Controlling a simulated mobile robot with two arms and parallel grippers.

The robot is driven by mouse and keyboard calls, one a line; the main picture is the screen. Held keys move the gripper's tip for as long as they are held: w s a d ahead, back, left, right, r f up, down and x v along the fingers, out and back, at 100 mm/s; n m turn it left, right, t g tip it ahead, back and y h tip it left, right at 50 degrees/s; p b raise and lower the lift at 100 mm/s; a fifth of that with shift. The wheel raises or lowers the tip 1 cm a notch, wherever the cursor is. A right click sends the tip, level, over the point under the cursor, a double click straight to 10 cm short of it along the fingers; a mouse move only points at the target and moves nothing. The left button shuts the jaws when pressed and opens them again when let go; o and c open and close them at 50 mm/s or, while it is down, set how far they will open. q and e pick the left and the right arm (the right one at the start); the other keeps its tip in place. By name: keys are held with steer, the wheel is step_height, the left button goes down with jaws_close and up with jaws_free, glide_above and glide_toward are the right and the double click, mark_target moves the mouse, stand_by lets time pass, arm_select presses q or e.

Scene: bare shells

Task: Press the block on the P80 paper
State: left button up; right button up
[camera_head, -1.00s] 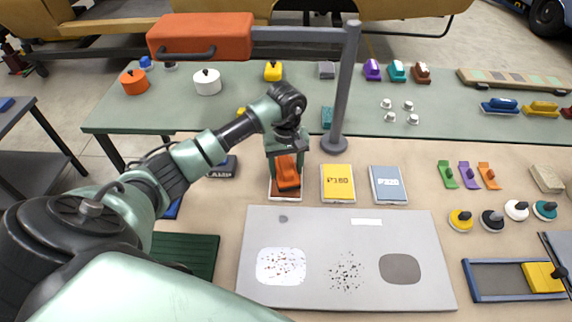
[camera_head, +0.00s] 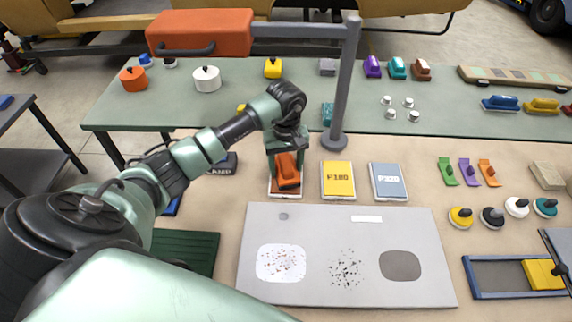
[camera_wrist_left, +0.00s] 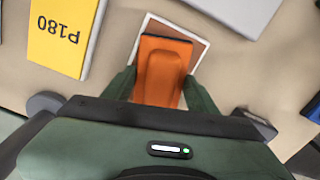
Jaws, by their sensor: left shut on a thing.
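An orange sanding block (camera_head: 287,168) sits over a brown sheet with a white border (camera_head: 287,194), left of the yellow P180 pad (camera_head: 338,181). My left gripper (camera_head: 286,158) is shut on the block from above. In the left wrist view the orange block (camera_wrist_left: 161,72) is between the two green fingers (camera_wrist_left: 160,92), and the brown sheet (camera_wrist_left: 196,42) shows around its far end. The sheet's label is hidden, so I cannot read a P80 mark. Whether the block presses on the sheet or only touches it, I cannot tell. My right gripper is not in view.
A blue-grey P320 pad (camera_head: 388,182) lies right of the yellow one. A grey panel (camera_head: 345,225) with stained patches lies in front. A grey post (camera_head: 343,90) stands behind the pads. Small handled tools (camera_head: 468,172) are at right.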

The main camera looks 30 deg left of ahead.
mark_target(286, 162)
arm_select(q)
steer(key=shift+f+b, duration=0.35)
steer(key=shift+f, duration=0.05)
steer(key=shift+f, duration=0.1)
stand_by(1.8)
steer(key=shift+r, duration=0.85)
steer(key=shift+r+p, duration=1.5)
steer(key=shift+r, duration=1.2)
